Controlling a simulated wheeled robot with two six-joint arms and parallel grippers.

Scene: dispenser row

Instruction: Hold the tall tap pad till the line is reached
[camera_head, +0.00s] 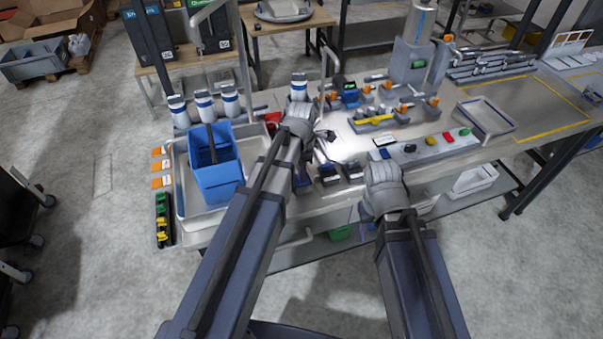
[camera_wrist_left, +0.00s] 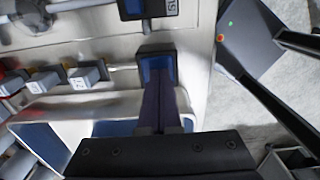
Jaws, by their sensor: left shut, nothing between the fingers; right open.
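The tall tap (camera_head: 241,60) rises at the left of the bench, its spout end above a blue container (camera_head: 216,175). Its contents and any line on it cannot be made out. My left gripper (camera_head: 304,170) is low over the front edge of the bench, right of the container. In the left wrist view its shut, empty fingers (camera_wrist_left: 160,92) reach a blue pad (camera_wrist_left: 156,66) in a dark housing. The fingertips overlap the pad; whether they press it down is unclear. My right gripper (camera_head: 382,195) is open at the front edge, its fingertips mostly hidden.
The container stands in a grey tray (camera_head: 180,192). Labelled dark pads (camera_head: 330,176) sit right of my left gripper; one shows in the wrist view (camera_wrist_left: 150,10). A shorter tap (camera_head: 325,75), white bottles (camera_head: 204,103) and a yellow-topped fixture (camera_head: 375,121) stand behind.

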